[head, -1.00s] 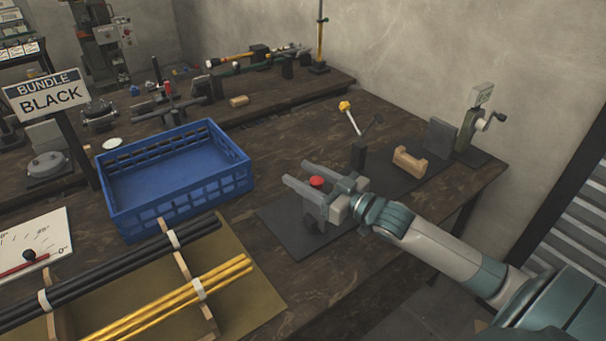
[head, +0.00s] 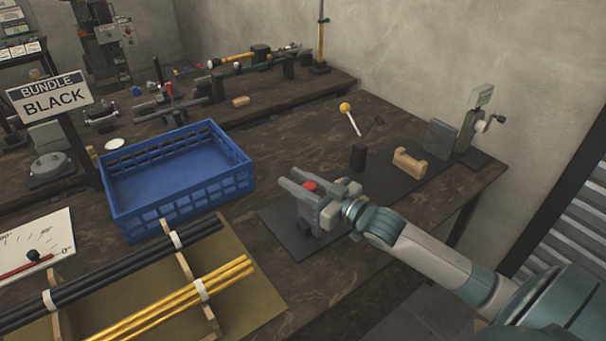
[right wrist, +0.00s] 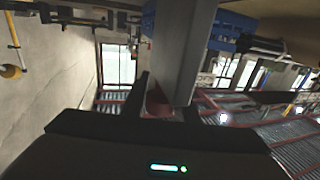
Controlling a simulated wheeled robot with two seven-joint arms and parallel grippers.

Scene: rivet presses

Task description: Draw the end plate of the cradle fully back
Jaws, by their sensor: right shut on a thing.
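The cradle stands on a dark base strip, with a wooden saddle block (head: 409,162) and an upright grey plate (head: 440,138) at its far end. Its near end piece is a grey assembly with a red knob (head: 310,185), partly hidden by my right gripper (head: 322,205). My right gripper is shut on the knob. In the right wrist view the dark fingers stand either side of the red knob (right wrist: 158,100), beside a tall grey bar (right wrist: 184,50). My left gripper is not in view.
A black post (head: 358,155) and a lever with a yellow ball (head: 346,107) stand between end piece and saddle. A blue crate (head: 180,205) is to the left. Black rods (head: 110,275) and yellow rods (head: 180,300) lie at front left. A crank device (head: 470,130) stands behind.

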